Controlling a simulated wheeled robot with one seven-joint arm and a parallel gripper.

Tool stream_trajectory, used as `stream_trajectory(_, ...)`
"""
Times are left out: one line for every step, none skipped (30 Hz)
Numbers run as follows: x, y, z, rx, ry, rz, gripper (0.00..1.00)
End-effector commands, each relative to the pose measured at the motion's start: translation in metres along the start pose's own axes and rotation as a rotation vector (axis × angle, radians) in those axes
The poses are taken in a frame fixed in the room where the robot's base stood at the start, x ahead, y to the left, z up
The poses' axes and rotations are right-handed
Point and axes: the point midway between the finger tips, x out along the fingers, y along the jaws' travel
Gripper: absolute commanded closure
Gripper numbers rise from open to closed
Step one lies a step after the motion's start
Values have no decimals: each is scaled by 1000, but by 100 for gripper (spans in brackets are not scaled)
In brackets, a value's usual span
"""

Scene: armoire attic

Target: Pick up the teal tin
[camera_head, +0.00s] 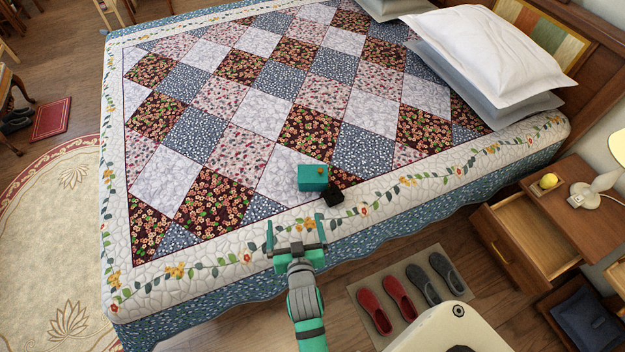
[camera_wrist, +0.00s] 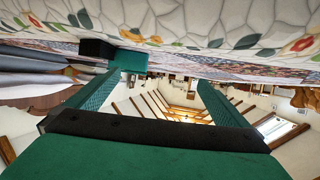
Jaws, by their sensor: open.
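The teal tin (camera_head: 312,178) is a small box lying on the patchwork quilt near the bed's front edge. A small black object (camera_head: 333,195) lies beside it at its lower right. My gripper (camera_head: 295,232) is open and empty, at the bed's front edge, short of the tin and a little left of it. In the wrist view the teal tin (camera_wrist: 130,61) and the black object (camera_wrist: 97,48) appear upside down beyond the left finger. The tin's lower part is partly covered by that finger there.
The quilted bed (camera_head: 180,255) fills most of the view. White pillows (camera_head: 490,55) lie at the right. An open drawer (camera_head: 530,235) of the nightstand (camera_head: 585,210) juts out at right. Red slippers (camera_head: 388,302) and grey slippers lie on a floor mat. The quilt left of the tin is clear.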

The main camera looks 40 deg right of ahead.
Motion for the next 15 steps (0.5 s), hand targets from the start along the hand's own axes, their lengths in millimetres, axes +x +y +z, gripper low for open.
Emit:
stream_trajectory(17, 12, -12, 11, 1, 28, 0)
stream_trajectory(24, 18, -16, 17, -3, 42, 0)
stream_trajectory(34, 26, -22, 25, -8, 59, 0)
stream_trajectory(40, 32, -26, 30, -11, 70, 0)
stream_trajectory(46, 37, -30, 35, -13, 82, 0)
stream_trajectory(52, 44, -34, 41, -18, 94, 0)
stream_trajectory(57, 48, -38, 45, -20, 103, 0)
stream_trajectory(60, 52, -40, 48, -24, 110, 0)
stream_trajectory(64, 57, -44, 53, -26, 119, 0)
stream_trajectory(67, 59, -45, 55, -27, 124, 0)
stream_trajectory(69, 61, -47, 57, -29, 128, 0)
stream_trajectory(71, 64, -48, 59, -31, 132, 0)
stream_trajectory(74, 65, -49, 60, -33, 134, 0)
stream_trajectory(76, 66, -49, 61, -34, 136, 0)
stream_trajectory(80, 67, -50, 62, -34, 138, 0)
